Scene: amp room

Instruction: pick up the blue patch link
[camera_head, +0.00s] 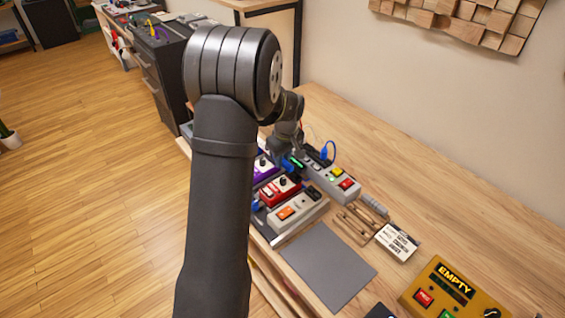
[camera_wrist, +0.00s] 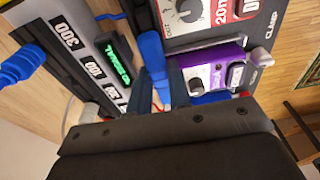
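The blue patch link (camera_wrist: 152,52) is a long, rounded blue piece in the wrist view, lying between the grey unit with the lit green display and the pedals. In the head view, blue shows below my gripper (camera_head: 290,162). The wrist view shows the two dark fingers of my gripper (camera_wrist: 160,92) on either side of the link's near end. The fingers are apart, with blue filling most of the gap. I cannot tell whether they touch or press on it. The link's lower end is hidden by the fingers and gripper body.
The purple pedal (camera_wrist: 208,72) is close to the right finger. The grey unit (camera_head: 338,184) has coloured buttons; a blue plug (camera_head: 325,153) with a cable stands on it. A red pedal (camera_head: 280,190), a grey mat (camera_head: 328,268) and a yellow box (camera_head: 450,292) are nearer.

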